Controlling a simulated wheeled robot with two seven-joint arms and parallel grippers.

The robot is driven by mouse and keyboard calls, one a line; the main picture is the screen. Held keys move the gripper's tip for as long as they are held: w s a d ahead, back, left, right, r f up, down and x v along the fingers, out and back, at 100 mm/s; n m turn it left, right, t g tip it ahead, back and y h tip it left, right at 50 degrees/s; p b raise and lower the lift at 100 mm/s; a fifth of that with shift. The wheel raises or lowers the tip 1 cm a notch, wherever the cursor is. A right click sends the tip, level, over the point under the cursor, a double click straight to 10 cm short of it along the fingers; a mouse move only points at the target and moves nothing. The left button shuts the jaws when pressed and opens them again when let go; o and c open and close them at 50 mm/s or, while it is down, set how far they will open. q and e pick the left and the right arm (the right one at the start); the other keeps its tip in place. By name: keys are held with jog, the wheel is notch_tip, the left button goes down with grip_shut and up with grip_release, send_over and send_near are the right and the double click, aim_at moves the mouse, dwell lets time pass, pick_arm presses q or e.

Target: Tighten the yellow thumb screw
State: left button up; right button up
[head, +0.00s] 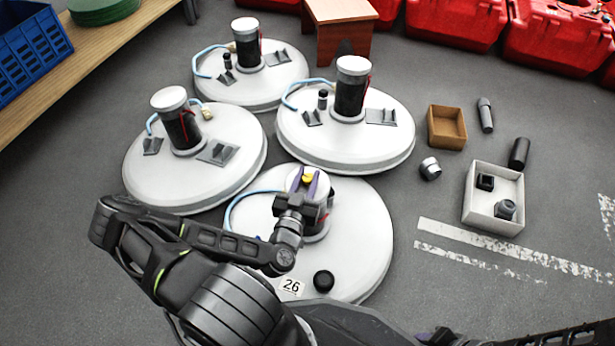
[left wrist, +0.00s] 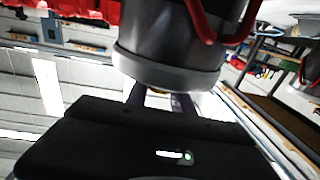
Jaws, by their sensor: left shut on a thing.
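The yellow thumb screw (head: 308,178) sits on top of the nearest tank's black cylinder, on the white lid labelled 26 (head: 372,236). My left gripper (head: 306,181) reaches over it from the front, its purple fingers on either side, shut on the screw. In the left wrist view, my left gripper's fingers (left wrist: 164,101) meet the cylinder's grey rim (left wrist: 168,73); the screw is hidden there. A dark part of my right arm with a bit of purple, perhaps my right gripper (head: 436,335), shows at the bottom edge; its jaws cannot be made out.
Three similar white tanks stand behind, including one close by (head: 345,140). A black cap (head: 323,281) lies on the near lid. At right are a white box (head: 480,207) with dark parts, a brown box (head: 434,136) and loose cylinders. Floor at far right is mostly clear.

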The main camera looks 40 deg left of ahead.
pick_arm(q)
grip_shut()
jog(key=shift+m+t+h, duration=0.3)
jog(key=shift+m+h, duration=0.2)
jog(key=shift+h, duration=0.3)
jog(key=shift+m+h, duration=0.3)
jog(key=m+h, duration=0.2)
jog(key=h, duration=0.1)
jog(key=shift+t, duration=0.4)
jog(key=m+g+h, duration=0.1)
jog(key=m+h, duration=0.2)
jog(key=h, duration=0.2)
jog(key=m+g+h+b, duration=0.1)
jog(key=m+h, duration=0.2)
jog(key=h, duration=0.2)
jog(key=shift+w+f+b, duration=0.1)
jog(key=shift+b, duration=0.2)
jog(key=m+g+h, duration=0.3)
jog(key=h, duration=0.1)
jog(key=shift+m, duration=0.4)
jog(key=shift+m+g+h, duration=1.3)
jog(key=shift+g+h, duration=0.1)
jog(key=shift+g, duration=0.3)
